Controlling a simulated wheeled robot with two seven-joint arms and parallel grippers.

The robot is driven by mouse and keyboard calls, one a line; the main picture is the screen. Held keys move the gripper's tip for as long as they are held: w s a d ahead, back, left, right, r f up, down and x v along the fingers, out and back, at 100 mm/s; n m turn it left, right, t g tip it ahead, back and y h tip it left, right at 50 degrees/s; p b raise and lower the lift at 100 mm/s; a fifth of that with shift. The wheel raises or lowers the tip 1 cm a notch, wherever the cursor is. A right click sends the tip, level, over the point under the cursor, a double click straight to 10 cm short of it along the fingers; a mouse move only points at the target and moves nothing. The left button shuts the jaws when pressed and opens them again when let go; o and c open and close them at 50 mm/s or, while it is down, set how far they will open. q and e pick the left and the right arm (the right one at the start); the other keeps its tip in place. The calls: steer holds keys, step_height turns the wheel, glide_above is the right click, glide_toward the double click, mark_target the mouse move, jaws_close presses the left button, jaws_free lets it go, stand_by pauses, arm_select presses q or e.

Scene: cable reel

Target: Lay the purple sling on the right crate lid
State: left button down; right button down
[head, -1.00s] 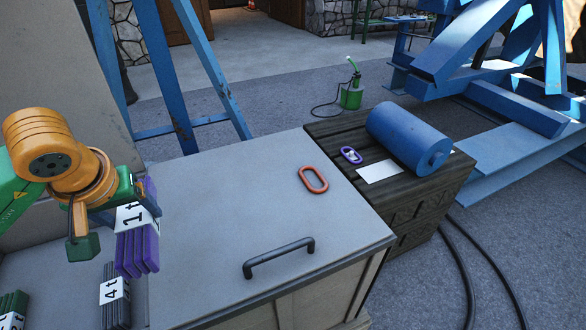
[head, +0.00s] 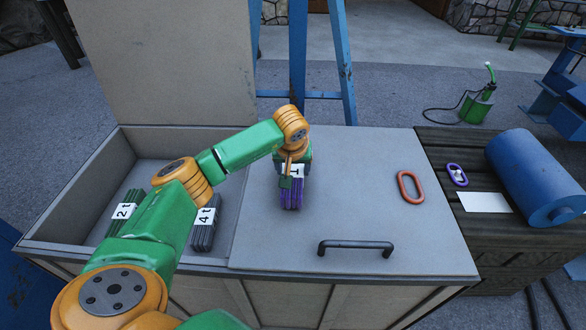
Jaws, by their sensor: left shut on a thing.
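The purple sling (head: 292,195), folded with a white 1t label, hangs upright in my left gripper (head: 295,165). The gripper is shut on it, over the left part of the right crate lid (head: 340,190). I cannot tell whether the sling's lower end touches the lid. The lid is a flat grey panel with a dark handle (head: 356,245) near its front edge. My right gripper is not in view.
A red-orange link (head: 410,187) lies on the lid's right side. The open left compartment holds a green 2t sling (head: 125,210) and a grey 4t sling (head: 203,228). A dark wooden crate at right bears a blue cylinder (head: 535,175), purple link (head: 457,174) and white card (head: 484,202).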

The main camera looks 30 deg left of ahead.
arm_select(q)
steer(key=shift+f, duration=0.35)
jaws_free()
steer(key=shift+r, duration=0.15)
steer(key=v, duration=1.1)
steer(key=shift+s+r, duration=0.15)
steer(key=shift+r, duration=0.2)
steer(key=shift+d, duration=0.1)
